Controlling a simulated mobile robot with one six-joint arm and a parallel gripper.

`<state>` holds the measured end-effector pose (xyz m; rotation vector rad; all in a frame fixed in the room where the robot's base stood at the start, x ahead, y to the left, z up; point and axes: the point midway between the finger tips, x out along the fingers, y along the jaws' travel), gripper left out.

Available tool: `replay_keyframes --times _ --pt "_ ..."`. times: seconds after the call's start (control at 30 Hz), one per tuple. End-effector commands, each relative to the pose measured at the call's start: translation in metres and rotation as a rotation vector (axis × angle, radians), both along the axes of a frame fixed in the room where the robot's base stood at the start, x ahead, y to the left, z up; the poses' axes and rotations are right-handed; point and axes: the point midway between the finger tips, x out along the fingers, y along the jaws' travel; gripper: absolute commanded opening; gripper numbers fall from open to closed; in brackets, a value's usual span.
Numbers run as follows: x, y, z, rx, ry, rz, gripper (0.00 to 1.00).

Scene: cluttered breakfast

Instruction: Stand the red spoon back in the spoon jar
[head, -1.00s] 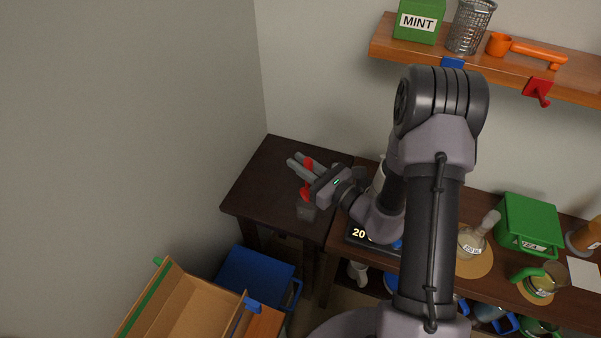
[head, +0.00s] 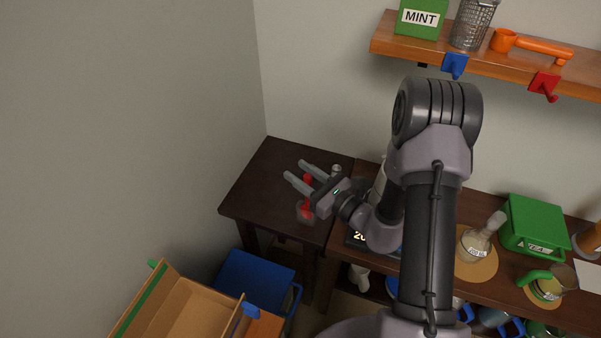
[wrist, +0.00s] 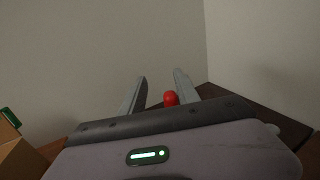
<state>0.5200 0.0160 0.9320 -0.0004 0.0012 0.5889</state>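The red spoon (head: 308,181) stands roughly upright, its lower red part inside a small clear jar (head: 306,214) on the dark side table. My gripper (head: 294,169) is over the table with its two grey fingers apart, around the upper part of the spoon. In the wrist view, the spoon's rounded red end (wrist: 171,98) shows between the open fingers (wrist: 159,76), closer to the right one. I see a gap beside it on the left. The gripper body partly hides the spoon's middle.
A small grey round object (head: 336,170) stands behind my gripper on the dark side table (head: 258,190). A blue bin (head: 252,278) and an open cardboard box (head: 185,305) are below. The table's left part is clear.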

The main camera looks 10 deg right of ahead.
Motion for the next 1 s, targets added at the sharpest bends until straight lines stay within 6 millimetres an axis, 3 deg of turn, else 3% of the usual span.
replay_keyframes --times 0.23,0.33,0.63,0.83,0.93,1.0 --pt "0.0 0.0 0.002 0.0 0.0 0.0 0.37" --pt "0.0 0.0 0.018 0.0 0.0 0.0 0.37" --pt "-0.07 -0.05 0.014 0.002 0.002 -0.008 0.37" --pt "-0.097 -0.065 0.014 -0.001 -0.001 0.0 0.37" --pt "-0.102 -0.047 0.034 -0.043 -0.031 0.103 0.37" --pt "-0.114 -0.01 0.065 -0.132 -0.077 0.294 0.37"
